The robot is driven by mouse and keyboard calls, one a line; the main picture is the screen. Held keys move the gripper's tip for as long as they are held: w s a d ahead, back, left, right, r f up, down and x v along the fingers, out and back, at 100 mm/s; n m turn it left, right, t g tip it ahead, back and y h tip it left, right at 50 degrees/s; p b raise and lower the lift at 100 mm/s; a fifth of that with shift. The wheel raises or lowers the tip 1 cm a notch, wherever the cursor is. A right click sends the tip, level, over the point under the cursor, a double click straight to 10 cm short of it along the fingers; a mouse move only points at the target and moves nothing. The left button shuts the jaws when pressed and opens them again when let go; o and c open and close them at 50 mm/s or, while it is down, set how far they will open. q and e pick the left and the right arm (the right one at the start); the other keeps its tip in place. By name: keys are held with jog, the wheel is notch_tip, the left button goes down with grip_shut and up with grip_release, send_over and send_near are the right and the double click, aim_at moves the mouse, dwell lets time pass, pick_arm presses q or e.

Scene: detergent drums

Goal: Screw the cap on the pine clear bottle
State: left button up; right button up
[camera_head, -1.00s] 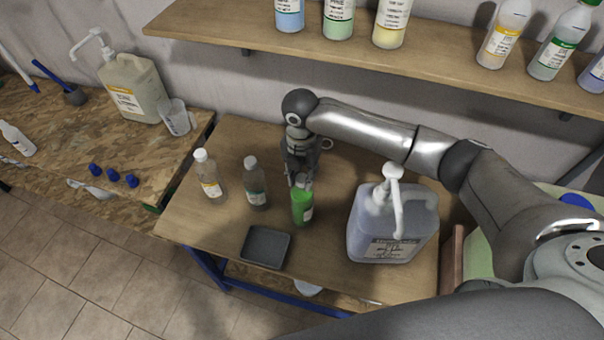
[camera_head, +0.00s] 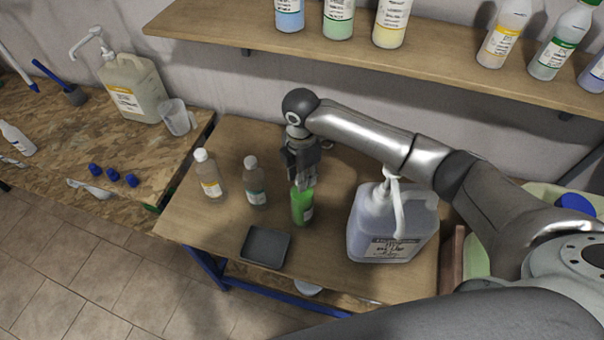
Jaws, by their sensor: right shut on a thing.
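A bottle of bright green liquid (camera_head: 302,206), which I take for the pine clear bottle, stands upright on the wooden table; its label is too small to read. My right gripper (camera_head: 302,183) points down over it, shut around its top at the cap. The fingers hide the cap and neck, so I cannot tell how the cap sits on the thread. My left gripper is not in view.
A dark tray (camera_head: 265,246) lies in front of the green bottle. A grey-green bottle (camera_head: 255,183) and a clear bottle (camera_head: 209,177) stand to its left. A large pump jug (camera_head: 392,225) stands close on the right. A shelf (camera_head: 230,28) with bottles runs above.

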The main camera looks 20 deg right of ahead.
jog(key=shift+f, duration=0.1)
jog(key=o, duration=0.5)
jog(key=shift+r, duration=0.25)
jog(key=n, duration=0.4)
jog(key=shift+w, duration=0.1)
jog(key=shift+n, duration=0.9)
jog(key=shift+n, duration=1.2)
jog(key=n, duration=0.3)
